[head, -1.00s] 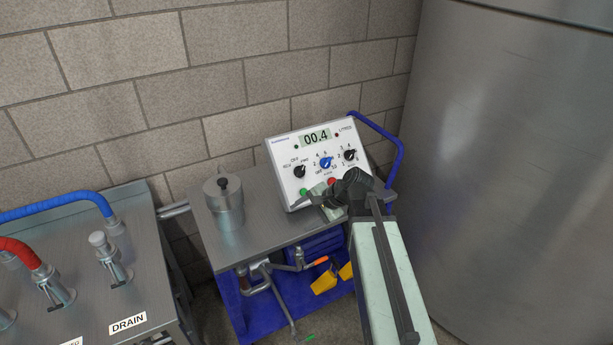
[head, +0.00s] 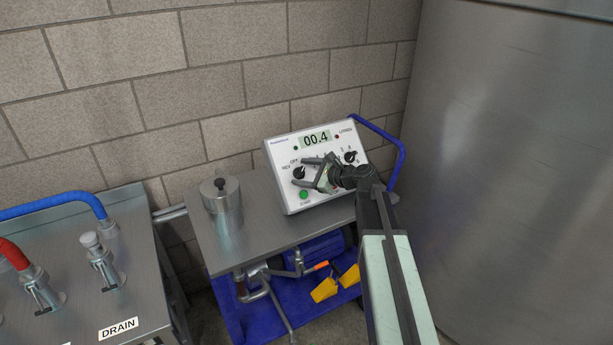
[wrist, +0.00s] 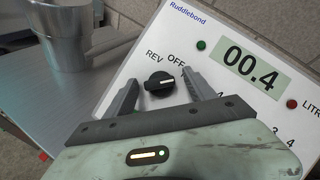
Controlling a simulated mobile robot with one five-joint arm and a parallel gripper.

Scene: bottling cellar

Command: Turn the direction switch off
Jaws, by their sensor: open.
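The direction switch (head: 299,173) is a black knob at the left of a white control panel (head: 287,146), marked REV and OFF. In the wrist view the direction switch (wrist: 159,84) has a white pointer line aimed right, away from both REV and OFF; the label on that side is hidden by a finger. My gripper (head: 305,172) is open in front of the panel. In the wrist view my gripper (wrist: 160,82) has one fingertip on each side of the knob, apart from it in the picture. Whether the fingers are deep enough to enclose it, I cannot tell.
The panel display (head: 316,139) reads 00.4. A green button (head: 303,195) sits below the switch; my gripper covers the middle knob. Another black knob (head: 351,157) is at right. A lidded metal pot (head: 221,195) stands left on the steel cart (head: 262,225). A large steel tank (head: 500,180) is at right.

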